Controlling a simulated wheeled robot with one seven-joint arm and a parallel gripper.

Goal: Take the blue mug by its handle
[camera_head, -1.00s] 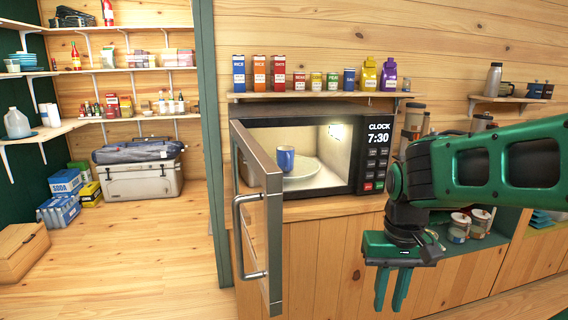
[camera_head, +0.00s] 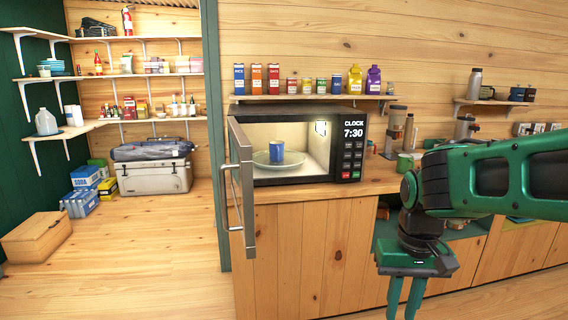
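The blue mug (camera_head: 277,151) stands upright on a pale round plate (camera_head: 262,160) inside the open microwave (camera_head: 345,181). Its handle is hard to make out at this size. My gripper (camera_head: 403,306) hangs fingers-down at the lower right, in front of the counter's cabinets and well away from the mug. Its two green fingers are apart with nothing between them; their tips reach the bottom of the picture.
The microwave door (camera_head: 243,190) stands swung open toward me on the left. A shelf (camera_head: 310,97) of boxes and cartons runs above the microwave. The floor (camera_head: 140,265) at left is clear.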

